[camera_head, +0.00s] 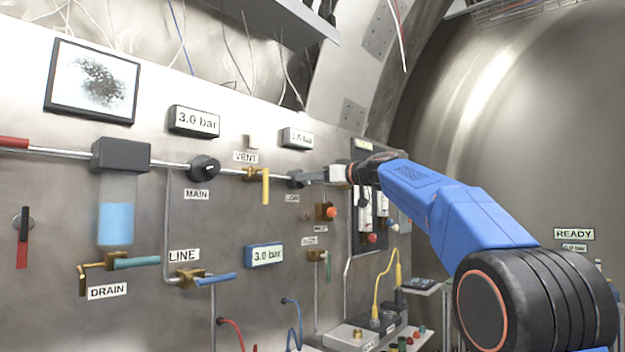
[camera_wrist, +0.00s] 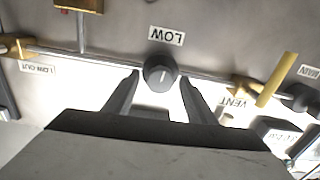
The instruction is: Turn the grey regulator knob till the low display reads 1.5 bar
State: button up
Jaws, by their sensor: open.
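The regulator knob (camera_wrist: 160,70) is dark grey and round with a pale pointer line. In the wrist view it sits on the pipe beside the upside-down LOW label (camera_wrist: 166,36). In the head view the knob (camera_head: 294,180) is partly covered by my gripper (camera_head: 308,177). My gripper (camera_wrist: 160,80) is open, with one fingertip on each side of the knob and a small gap showing at both sides. The low display (camera_head: 297,138) is above the knob in the head view; its digits are small and blurred, perhaps 1.5 bar.
The MAIN knob (camera_head: 204,169) and the yellow VENT lever (camera_head: 265,187) are left of my gripper on the same pipe. The main display (camera_head: 194,121) and a blue-framed display (camera_head: 265,256) read 3.0 bar. An orange-red knob (camera_head: 330,212) is below right.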

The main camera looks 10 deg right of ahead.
jog(key=v, duration=1.7)
jog(key=shift+s, duration=0.15)
jog(key=s+a+f+m+g+h, duration=0.25)
jog(key=s+f, duration=0.25)
jog(key=f, duration=0.4)
jog(key=s+a+f+m+g+h, duration=0.1)
jog(key=s+a+f, duration=0.2)
jog(key=s+f, duration=0.5)
jog(key=s+a+f+m+g+h, duration=0.1)
jog(key=s+a+f+g, duration=0.15)
jog(key=f, duration=0.85)
jog(key=s+d+f+m+g+h, duration=0.1)
jog(key=s+d+f+g+h, duration=0.1)
jog(key=s+f, duration=1.1)
jog(key=s+d+f+m+g+h, duration=0.1)
jog(key=s+f+h, duration=0.3)
jog(key=s+f, duration=0.8)
notch_tip(320, 180, down, 7)
jog(key=shift+s+d+r+m+g, duration=0.1)
jog(key=shift+s+d+m+g, duration=0.35)
jog(key=shift+m, duration=0.2)
jog(key=shift+w, duration=0.1)
